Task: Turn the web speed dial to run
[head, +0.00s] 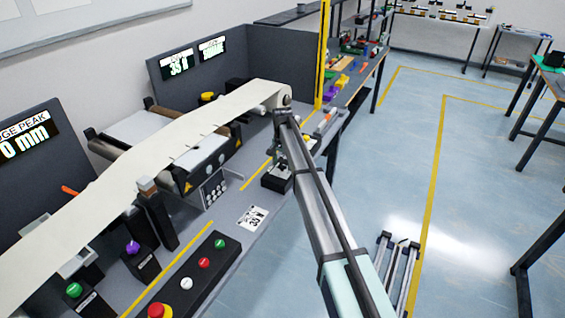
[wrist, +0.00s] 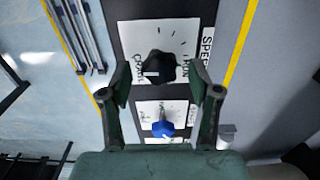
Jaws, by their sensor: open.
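The web speed dial (wrist: 159,67) is a black knob on a white plate, with tick marks above it in the wrist view. "CRAWL" is printed at its left and what looks like "RUN" at its right. I cannot tell surely where its pointer aims. My gripper (wrist: 161,72) is open, with one finger on each side of the dial; whether either touches it is unclear. In the head view my gripper (head: 280,160) is low over a small black box (head: 274,182) at the bench's front edge and hides the dial.
A blue knob (wrist: 163,129) on its own white plate sits just below the dial, between my fingers. A pale web (head: 180,140) runs over rollers behind. A button box (head: 190,275) with red, white and green buttons stands nearer. Yellow lines mark the bench.

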